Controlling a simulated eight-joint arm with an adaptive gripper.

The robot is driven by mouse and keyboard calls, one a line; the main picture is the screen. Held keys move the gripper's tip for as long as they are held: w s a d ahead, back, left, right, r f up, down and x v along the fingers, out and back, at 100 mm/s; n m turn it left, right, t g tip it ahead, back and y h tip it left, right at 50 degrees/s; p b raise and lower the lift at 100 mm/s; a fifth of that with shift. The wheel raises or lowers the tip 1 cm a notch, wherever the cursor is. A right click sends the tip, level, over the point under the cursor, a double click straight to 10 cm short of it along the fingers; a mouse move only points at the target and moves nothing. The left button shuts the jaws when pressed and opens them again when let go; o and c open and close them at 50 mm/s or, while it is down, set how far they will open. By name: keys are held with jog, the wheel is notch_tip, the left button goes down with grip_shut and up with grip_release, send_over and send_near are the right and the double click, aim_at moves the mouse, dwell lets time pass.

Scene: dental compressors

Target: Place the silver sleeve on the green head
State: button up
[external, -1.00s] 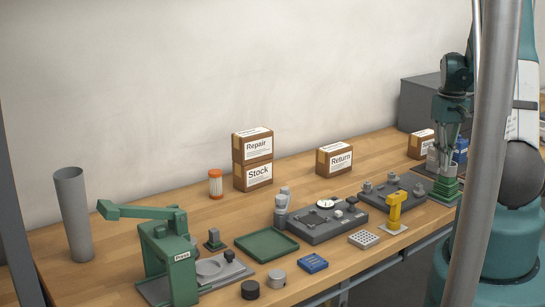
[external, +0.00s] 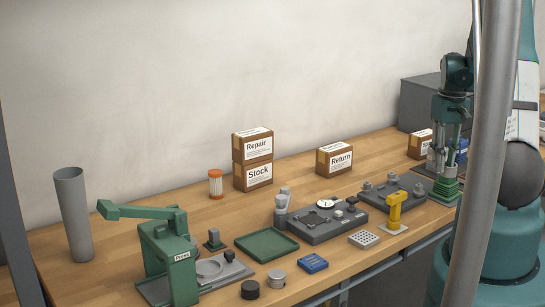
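The green head (external: 446,190) is a stepped, finned green block at the right end of the bench. My gripper (external: 446,148) points down just above it. Grey, silver-looking cylindrical shapes (external: 436,160) show at and beside the fingers, directly above the green head. One of them may be the silver sleeve, but at this size I cannot tell sleeve from fingers. I cannot tell whether the fingers are closed on it or whether it touches the head.
A metal post (external: 482,170) crosses the view in front of my arm. Left of the head are a dark fixture plate (external: 408,205) and a yellow stand (external: 394,212). A label box (external: 420,143) and a grey cabinet (external: 415,105) stand behind. A green tray (external: 266,244) is empty.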

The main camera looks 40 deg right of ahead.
notch_tip(320, 180, up, 12)
dwell(0.9)
dwell(0.6)
jog(key=shift+r, duration=0.1)
jog(key=w+a+r+n+t, duration=0.1)
jog(key=a+r, duration=0.3)
jog(key=a, duration=0.4)
jog(key=w+a+r+t+h, duration=0.15)
jog(key=a+r, duration=0.25)
jog(key=a, duration=0.4)
jog(key=w+a+r+n, duration=0.15)
jog(key=a+r, duration=0.25)
jog(key=a, duration=0.4)
jog(key=s+a+r+t, duration=0.1)
jog(key=s+a, duration=0.1)
jog(key=a, duration=0.5)
jog(key=s+a+r+n+t+y, duration=0.1)
jog(key=s+a+r+t, duration=0.1)
jog(key=a, duration=0.6)
jog(key=s+a+r+n+t, duration=0.1)
jog(key=s+a, duration=0.2)
jog(key=a, duration=0.5)
jog(key=shift+s+r+t, duration=0.35)
jog(key=shift+s, duration=0.05)
